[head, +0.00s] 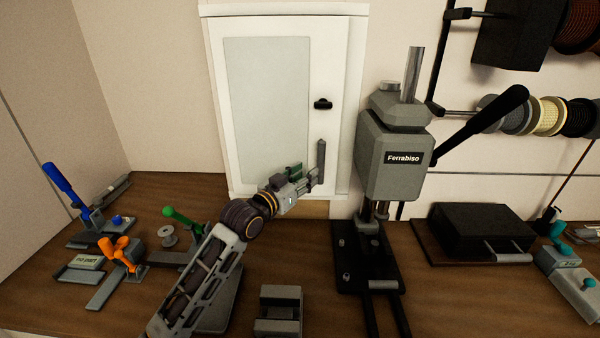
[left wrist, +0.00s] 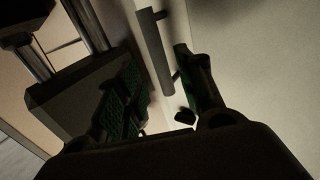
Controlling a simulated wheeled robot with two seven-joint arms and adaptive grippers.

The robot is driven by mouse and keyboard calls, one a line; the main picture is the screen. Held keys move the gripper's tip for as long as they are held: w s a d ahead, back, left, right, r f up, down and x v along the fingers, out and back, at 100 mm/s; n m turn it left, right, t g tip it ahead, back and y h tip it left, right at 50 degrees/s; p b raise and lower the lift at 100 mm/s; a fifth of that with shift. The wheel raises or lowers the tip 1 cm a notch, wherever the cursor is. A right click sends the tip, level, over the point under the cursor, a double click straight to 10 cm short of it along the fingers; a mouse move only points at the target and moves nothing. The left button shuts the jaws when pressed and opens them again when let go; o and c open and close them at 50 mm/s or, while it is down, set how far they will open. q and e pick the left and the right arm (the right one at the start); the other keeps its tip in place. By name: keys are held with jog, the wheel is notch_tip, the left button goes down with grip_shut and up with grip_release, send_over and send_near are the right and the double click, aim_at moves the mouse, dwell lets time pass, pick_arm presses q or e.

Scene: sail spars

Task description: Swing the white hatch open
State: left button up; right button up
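The white hatch (head: 305,60), with a grey inset panel, is shut in its frame on the back wall. A grey vertical bar handle (head: 321,160) is at its lower right, below a small black latch (head: 322,104). My left gripper (head: 311,177) is at the lower part of the handle. In the left wrist view, its green-padded fingers (left wrist: 160,72) are apart, with the bar handle (left wrist: 154,50) showing in the gap between them. I cannot tell whether either finger touches it. My right gripper is in neither view.
A grey press labelled Ferrabiso (head: 395,155) stands close to the right of the hatch, its black lever (head: 485,125) reaching right. Toggle clamps (head: 120,255) and a spool (head: 168,237) are on the bench at left. A grey block (head: 278,310) lies in front.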

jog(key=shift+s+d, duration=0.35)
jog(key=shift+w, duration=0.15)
